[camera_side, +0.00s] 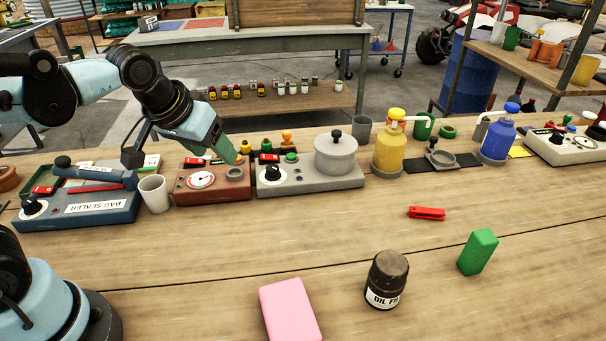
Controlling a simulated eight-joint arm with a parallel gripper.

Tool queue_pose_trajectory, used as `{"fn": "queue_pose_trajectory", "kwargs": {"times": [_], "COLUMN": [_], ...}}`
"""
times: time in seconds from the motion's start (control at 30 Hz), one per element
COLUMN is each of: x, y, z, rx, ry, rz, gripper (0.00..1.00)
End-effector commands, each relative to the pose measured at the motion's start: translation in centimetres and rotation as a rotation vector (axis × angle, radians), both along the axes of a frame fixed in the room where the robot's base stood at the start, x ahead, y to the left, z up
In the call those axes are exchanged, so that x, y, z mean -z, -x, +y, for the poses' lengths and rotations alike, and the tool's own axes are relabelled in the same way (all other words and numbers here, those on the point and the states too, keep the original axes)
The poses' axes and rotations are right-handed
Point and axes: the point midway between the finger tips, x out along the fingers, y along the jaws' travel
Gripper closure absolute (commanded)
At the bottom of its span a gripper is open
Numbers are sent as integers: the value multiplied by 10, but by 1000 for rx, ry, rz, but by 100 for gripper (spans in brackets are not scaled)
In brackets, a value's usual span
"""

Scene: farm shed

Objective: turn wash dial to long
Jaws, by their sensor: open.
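No label reading wash or long is legible, so I cannot tell which dial is the wash dial. A black knob (272,176) with a white pointer sits on the grey unit (318,181) that carries a lidded pot (336,154). Another black knob (557,138) is on the white panel (580,151) at far right. A third knob (35,206) is on the blue bag sealer (88,211). My gripper (238,160) is open, pointing down over the brown gauge box (212,190), left of the grey unit's knob. Its green fingers overlap the box's back edge; contact is unclear.
A white cup (154,193) stands between bag sealer and gauge box. Yellow (390,152) and blue (497,139) pump bottles stand right of the pot.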

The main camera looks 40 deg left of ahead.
Motion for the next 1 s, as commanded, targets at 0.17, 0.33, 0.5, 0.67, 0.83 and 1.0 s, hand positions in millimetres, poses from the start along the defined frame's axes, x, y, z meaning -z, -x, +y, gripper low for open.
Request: {"fn": "queue_pose_trajectory", "kwargs": {"times": [0.17,0.33,0.5,0.67,0.83,1.0], "x": [-7,-4,3,8,18,43], "y": [-40,-75,-99,-108,-113,-120], "z": [-10,-22,-31,-36,-33,-26], "rx": [-157,-317,-441,-496,-505,-507], "ry": [16,16,10,7,6,7], "rz": [66,107,121,124,124,125], "gripper": [39,39,39,39,39,39]}}
